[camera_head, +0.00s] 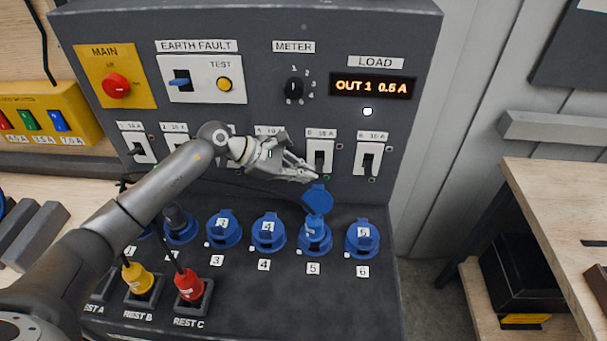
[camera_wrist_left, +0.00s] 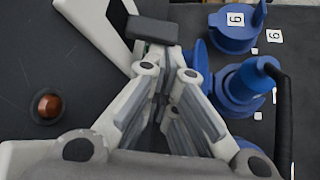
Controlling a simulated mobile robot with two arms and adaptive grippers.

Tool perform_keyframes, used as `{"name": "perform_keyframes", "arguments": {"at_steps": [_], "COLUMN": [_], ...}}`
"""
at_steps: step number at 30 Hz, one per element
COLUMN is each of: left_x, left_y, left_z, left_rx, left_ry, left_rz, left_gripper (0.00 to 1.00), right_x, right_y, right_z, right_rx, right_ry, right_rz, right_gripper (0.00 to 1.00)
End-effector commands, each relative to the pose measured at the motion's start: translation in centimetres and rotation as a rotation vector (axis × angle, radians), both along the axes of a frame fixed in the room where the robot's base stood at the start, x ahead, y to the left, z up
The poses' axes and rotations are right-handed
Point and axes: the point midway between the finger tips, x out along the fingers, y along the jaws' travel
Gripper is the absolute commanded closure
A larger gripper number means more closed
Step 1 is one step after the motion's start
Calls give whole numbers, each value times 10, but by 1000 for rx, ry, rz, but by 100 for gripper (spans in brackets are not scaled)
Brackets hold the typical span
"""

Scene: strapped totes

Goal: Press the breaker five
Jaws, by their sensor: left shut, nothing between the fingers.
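Breaker five (camera_head: 321,147) is a white plate with a dark lever on the upright panel, in the row below the LOAD display. My left gripper (camera_head: 314,175) is at its lower edge, with the fingertips close together and nothing between them. In the left wrist view a white plate (camera_wrist_left: 92,22) with a dark lever (camera_wrist_left: 152,30) lies just beyond the shut fingers (camera_wrist_left: 166,85). I cannot tell whether the fingertips touch the lever. My right gripper is not in view.
Breaker 6 (camera_head: 369,157) stands to the right; my arm partly covers breakers to the left. Blue socket 5 (camera_head: 314,243), lid raised, holds a plug below the gripper. Closed socket 6 (camera_head: 362,243) is beside it. The LOAD display (camera_head: 372,87) reads "OUT 1 0.5 A".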

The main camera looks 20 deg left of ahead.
Motion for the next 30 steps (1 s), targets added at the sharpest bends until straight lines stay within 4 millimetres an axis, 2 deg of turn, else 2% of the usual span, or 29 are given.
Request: {"name": "perform_keyframes", "arguments": {"at_steps": [11,23,25,26,30], "left_x": [-2,-5,-7,-7,-7], "left_y": [-1,-1,-1,-2,-2], "left_z": [1,8,9,12,13], "left_rx": [-2,-52,-49,-50,-50], "left_ry": [9,250,244,246,246], "left_rz": [-2,0,-1,0,0], "left_gripper": [100,100,100,100,100], "right_x": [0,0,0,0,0], "right_y": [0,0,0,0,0], "right_z": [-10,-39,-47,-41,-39], "right_rx": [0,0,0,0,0], "right_ry": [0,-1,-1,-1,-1], "right_rz": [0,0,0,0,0], "right_gripper": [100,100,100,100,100]}}
